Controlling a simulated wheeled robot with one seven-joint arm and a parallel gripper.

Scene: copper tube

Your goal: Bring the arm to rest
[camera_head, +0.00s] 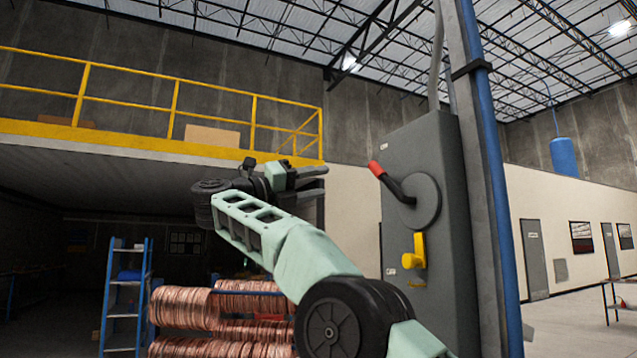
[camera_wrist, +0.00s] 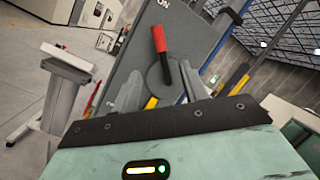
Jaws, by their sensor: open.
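My gripper (camera_head: 318,178) is raised at the end of my bent pale green arm in the head view, its fingers pointing right towards a grey electrical box (camera_head: 432,200). In the wrist view my gripper (camera_wrist: 163,88) has its two grey fingers spread apart with nothing held between them. A lever with a red grip (camera_head: 376,169) on a round grey disc sits on the box face, tilted up to the left. The red grip also shows in the wrist view (camera_wrist: 158,39), beyond the fingers. My gripper looks apart from it.
A yellow handle (camera_head: 415,251) is below the lever. A blue-edged post (camera_head: 490,180) stands right of the box. Copper tube coils (camera_head: 232,310) and a blue ladder (camera_head: 125,295) stand behind my arm. A grey-white stand (camera_wrist: 62,92) shows left in the wrist view.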

